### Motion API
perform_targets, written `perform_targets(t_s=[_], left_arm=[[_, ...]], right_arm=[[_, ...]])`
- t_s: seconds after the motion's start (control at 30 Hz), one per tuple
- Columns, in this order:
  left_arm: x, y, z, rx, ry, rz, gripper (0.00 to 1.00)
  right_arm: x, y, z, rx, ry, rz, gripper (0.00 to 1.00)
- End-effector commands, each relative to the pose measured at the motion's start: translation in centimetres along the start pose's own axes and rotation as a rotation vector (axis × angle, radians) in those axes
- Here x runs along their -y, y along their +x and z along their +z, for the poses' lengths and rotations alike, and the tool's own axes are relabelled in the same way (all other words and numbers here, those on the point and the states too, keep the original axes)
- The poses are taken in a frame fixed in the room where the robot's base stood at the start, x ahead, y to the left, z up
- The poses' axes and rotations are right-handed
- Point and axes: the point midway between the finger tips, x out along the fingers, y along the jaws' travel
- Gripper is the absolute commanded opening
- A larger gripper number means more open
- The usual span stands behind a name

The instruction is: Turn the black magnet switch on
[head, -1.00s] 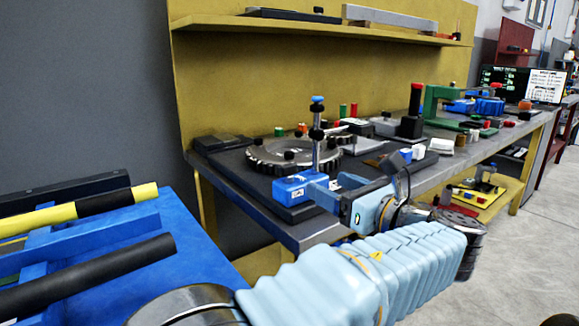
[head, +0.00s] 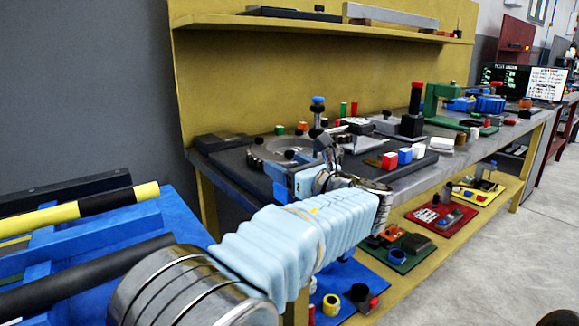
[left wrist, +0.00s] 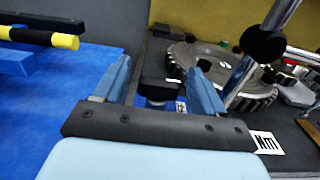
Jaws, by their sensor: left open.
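The black magnet switch (left wrist: 160,88) shows in the left wrist view as a black knob on a blue base, with part of a white label beside it. My left gripper (left wrist: 160,84) is open, with one blue finger on each side of the switch. I cannot tell whether the fingers touch it. In the head view, my left gripper (head: 280,170) is over the bench's near left part, where it and the arm hide the switch and most of the base. The upright post (head: 317,113) with blue and black knobs rises just behind. My right gripper is out of view.
A toothed metal gear (left wrist: 190,58) lies behind the switch on the dark plate. Red, blue and white blocks (head: 404,156) stand to the right on the bench. A blue table (head: 185,222) with yellow-black and black bars is at left.

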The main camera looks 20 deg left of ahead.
Motion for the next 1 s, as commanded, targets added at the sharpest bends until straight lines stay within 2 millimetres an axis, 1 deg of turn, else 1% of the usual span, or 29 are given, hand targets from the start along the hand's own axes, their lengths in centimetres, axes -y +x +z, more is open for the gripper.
perform_targets(t_s=[0.07, 0.4, 0.6, 0.77, 1.0], left_arm=[[0.0, 0.0, 0.0, 0.000, 0.000, 0.000, 0.70], [0.0, -0.1, 0.0, 0.000, 0.000, 0.000, 0.19], [0.0, 0.0, -0.1, -0.001, 0.000, -0.012, 0.19], [-0.1, 0.0, -0.1, -0.002, -0.001, -0.062, 0.19], [-0.2, 0.1, -0.3, -0.005, -0.002, -0.225, 0.19]], right_arm=[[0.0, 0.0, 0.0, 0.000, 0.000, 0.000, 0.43], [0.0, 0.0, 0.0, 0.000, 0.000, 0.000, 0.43], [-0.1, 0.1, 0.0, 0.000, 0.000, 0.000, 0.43], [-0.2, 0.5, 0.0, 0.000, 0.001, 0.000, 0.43], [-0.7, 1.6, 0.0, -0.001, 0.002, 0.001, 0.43]])
